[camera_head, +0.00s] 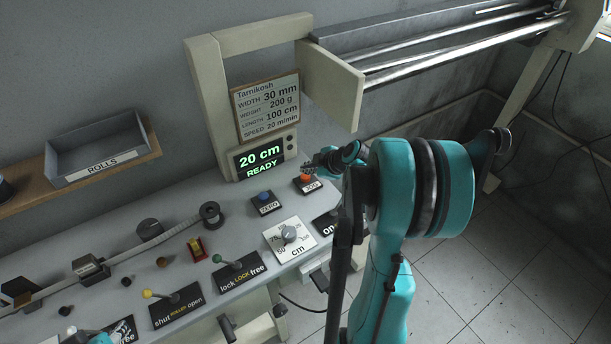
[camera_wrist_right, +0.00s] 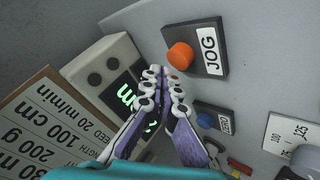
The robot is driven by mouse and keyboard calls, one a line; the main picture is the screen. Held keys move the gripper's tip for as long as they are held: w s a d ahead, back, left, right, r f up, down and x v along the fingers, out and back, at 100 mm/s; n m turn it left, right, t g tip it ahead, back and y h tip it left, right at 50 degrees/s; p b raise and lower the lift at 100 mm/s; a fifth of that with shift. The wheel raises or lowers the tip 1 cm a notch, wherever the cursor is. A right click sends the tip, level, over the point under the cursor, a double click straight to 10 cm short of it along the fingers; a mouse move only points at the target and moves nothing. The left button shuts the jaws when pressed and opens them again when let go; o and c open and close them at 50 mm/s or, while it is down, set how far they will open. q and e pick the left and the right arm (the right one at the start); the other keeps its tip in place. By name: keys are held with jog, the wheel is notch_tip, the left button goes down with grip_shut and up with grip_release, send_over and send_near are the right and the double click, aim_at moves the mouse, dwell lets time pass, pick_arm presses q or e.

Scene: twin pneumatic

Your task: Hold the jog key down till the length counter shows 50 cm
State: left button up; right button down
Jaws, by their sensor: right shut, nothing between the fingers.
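The jog key is an orange round button (camera_head: 306,177) on a black plate marked JOG; it also shows in the right wrist view (camera_wrist_right: 181,55). The length counter (camera_head: 260,157) reads 20 cm in green, with READY below. My right gripper (camera_head: 314,168) is shut and empty, right by the jog key. In the wrist view its fingertips (camera_wrist_right: 166,76) lie just beside the orange button, with a small gap in the picture; I cannot tell their height above it.
A blue ZERO button (camera_head: 264,197) sits left of the jog key. A cm dial (camera_head: 289,235) and an on switch (camera_head: 326,224) lie nearer. Lock and shut levers (camera_head: 232,264) stand further left. The cream frame (camera_head: 211,110) with a spec card rises behind the counter.

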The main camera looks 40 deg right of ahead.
jog(key=shift+f, duration=0.1)
jog(key=shift+f+b, duration=0.3)
jog(key=shift+b, duration=0.1)
jog(key=shift+f+b, duration=0.5)
jog(key=shift+f, duration=0.1)
dwell(0.6)
jog(key=shift+r, duration=0.1)
dwell(5.1)
jog(key=shift+r+p, duration=0.75)
jog(key=shift+r, duration=0.2)
